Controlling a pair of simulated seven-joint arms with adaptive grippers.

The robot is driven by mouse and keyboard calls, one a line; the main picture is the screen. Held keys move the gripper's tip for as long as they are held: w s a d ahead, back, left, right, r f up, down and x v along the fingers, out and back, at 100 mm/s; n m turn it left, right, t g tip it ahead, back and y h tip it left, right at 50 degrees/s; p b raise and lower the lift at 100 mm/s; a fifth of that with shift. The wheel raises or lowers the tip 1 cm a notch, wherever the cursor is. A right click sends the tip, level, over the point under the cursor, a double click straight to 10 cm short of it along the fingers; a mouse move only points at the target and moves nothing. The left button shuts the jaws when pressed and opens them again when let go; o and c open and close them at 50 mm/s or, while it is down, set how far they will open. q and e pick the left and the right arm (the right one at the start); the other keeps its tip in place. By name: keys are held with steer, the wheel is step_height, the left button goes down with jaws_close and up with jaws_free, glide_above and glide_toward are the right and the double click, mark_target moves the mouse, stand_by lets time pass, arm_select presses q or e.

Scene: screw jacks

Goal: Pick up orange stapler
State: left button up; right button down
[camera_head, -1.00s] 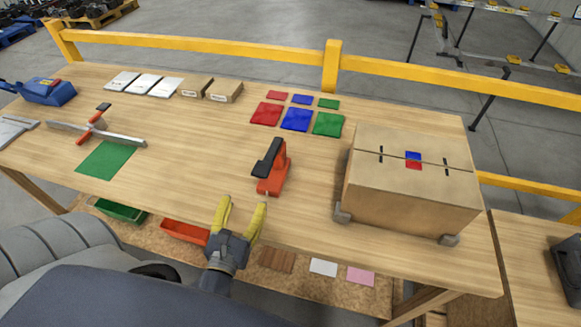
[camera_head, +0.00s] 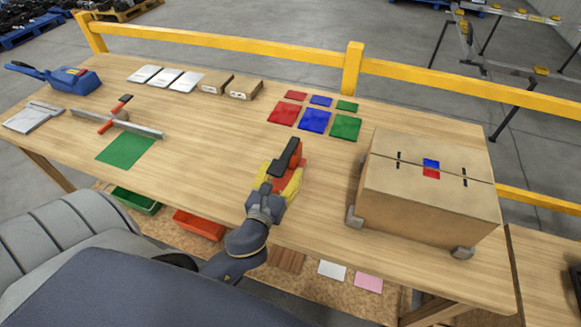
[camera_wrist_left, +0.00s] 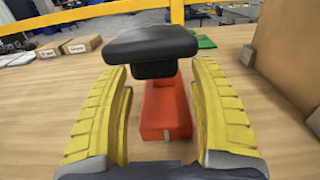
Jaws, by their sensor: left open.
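The orange stapler (camera_head: 291,160) stands on the wooden table, left of the cardboard box, with its black top part raised at an angle. It also shows in the left wrist view, with its orange body (camera_wrist_left: 166,108) between my fingers and its black top (camera_wrist_left: 150,45) above. My left gripper (camera_head: 279,178) is open, with one yellow finger on each side of the stapler. In the left wrist view the left gripper (camera_wrist_left: 165,115) has visible gaps between both fingers and the orange body. My right gripper is not in view.
A large cardboard box (camera_head: 427,195) with grey corner feet stands to the right. Red, blue (camera_head: 314,121) and green squares lie behind the stapler. A green sheet (camera_head: 126,150) and a metal bar tool (camera_head: 118,122) lie to the left. The table between is clear.

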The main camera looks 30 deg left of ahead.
mark_target(290, 168)
arm_select(q)
steer(key=shift+w+a+r, duration=0.1)
steer(key=shift+w+a, duration=0.05)
steer(key=shift+w, duration=0.85)
steer(key=shift+w+a, duration=0.2)
steer(key=shift+w, duration=0.8)
steer(key=shift+w+a+r, duration=0.1)
steer(key=shift+w+a, duration=0.05)
steer(key=shift+w, duration=0.85)
steer(key=shift+c, duration=0.2)
jaws_close()
steer(key=shift+r, duration=0.1)
